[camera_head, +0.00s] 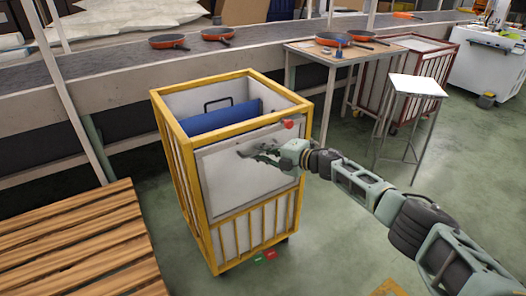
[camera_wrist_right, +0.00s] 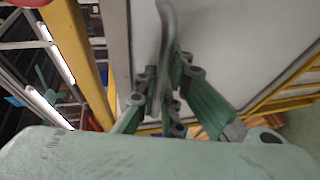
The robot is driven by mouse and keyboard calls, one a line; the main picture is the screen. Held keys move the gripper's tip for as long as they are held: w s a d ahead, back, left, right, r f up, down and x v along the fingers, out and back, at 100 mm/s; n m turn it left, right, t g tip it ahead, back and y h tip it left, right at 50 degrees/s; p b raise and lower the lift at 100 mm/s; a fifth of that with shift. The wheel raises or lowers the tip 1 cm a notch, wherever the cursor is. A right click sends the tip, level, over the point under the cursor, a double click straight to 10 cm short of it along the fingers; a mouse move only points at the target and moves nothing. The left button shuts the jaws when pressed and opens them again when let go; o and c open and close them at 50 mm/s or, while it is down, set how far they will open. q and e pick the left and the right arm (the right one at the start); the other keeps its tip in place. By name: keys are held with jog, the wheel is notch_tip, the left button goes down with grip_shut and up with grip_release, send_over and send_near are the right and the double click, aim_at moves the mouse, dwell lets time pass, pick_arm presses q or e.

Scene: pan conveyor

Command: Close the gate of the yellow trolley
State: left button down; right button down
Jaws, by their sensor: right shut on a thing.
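The yellow trolley (camera_head: 174,150) stands upright on the floor in the middle of the head view. Its gate is a pale panel (camera_head: 222,190) on the upper front, above yellow bars; it looks upright, but I cannot tell if it is latched. A red piece (camera_head: 289,124) sits at its top right corner. My right gripper (camera_head: 262,153) is at the upper part of the gate, its arm coming from the right. In the right wrist view, the gripper (camera_wrist_right: 163,98) is shut on a grey curved handle (camera_wrist_right: 167,30) in front of the gate (camera_wrist_right: 235,50). My left gripper is out of view.
A blue object (camera_head: 222,117) lies inside the trolley. A wooden slatted platform (camera_head: 80,240) is at the left. Behind runs a conveyor (camera_head: 120,67) with orange pans (camera_head: 169,42). A small table (camera_head: 305,50) and a white-topped stand (camera_head: 418,85) are at the right.

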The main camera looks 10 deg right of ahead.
jog(key=c, duration=1.9)
grip_release()
jog(key=shift+w+a+r, duration=0.15)
jog(key=shift+w+r, duration=0.05)
jog(key=shift+o, duration=0.2)
jog(key=shift+f, duration=0.1)
jog(key=shift+s+d, duration=0.45)
jog(key=shift+d, duration=0.05)
jog(key=v, duration=1)
jog(key=shift+s+d, duration=0.15)
jog(key=shift+s, duration=0.15)
